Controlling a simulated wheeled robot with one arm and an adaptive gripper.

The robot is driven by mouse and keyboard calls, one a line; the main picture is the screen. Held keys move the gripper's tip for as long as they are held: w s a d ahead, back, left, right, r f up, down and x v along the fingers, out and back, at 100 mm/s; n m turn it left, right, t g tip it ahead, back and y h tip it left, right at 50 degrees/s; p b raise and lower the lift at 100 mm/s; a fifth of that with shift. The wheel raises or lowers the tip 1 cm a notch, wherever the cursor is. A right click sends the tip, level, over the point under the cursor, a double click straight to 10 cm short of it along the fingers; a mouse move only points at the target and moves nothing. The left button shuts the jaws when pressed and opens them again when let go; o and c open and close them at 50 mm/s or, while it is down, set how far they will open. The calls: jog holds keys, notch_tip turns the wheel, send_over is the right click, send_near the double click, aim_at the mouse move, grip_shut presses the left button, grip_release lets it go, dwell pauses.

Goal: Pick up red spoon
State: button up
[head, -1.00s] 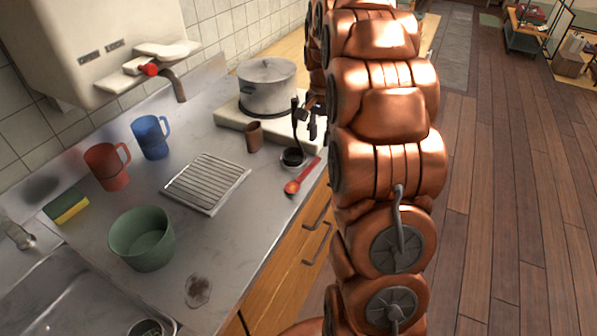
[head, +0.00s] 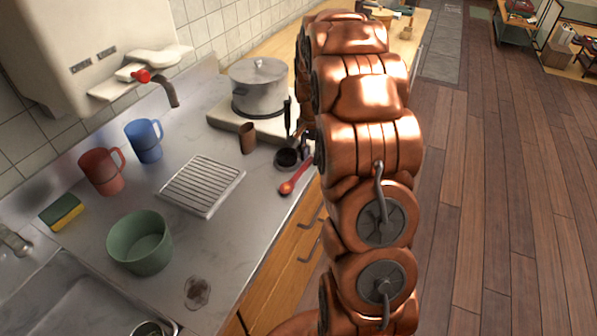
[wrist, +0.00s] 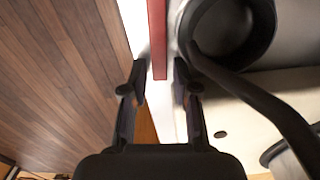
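The red spoon (head: 297,178) lies on the grey counter near its front edge, bowl toward the sink side. In the wrist view its red handle (wrist: 157,42) runs down from the top edge, and its end sits between my fingertips. My gripper (wrist: 158,82) is open, with a finger on each side of the handle and a visible gap on both sides. I cannot tell the exact height of the fingers over the counter. In the head view my arm mostly hides the gripper and the handle's far end.
A black ladle (head: 287,158) lies close beside the spoon, its cup (wrist: 232,28) right of my fingers. A brown cup (head: 248,138), a pot (head: 260,88) and a wire rack (head: 202,186) stand nearby. Wooden drawers (head: 285,255) are below the counter edge.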

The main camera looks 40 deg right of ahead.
jog(key=shift+c, duration=0.4)
grip_shut()
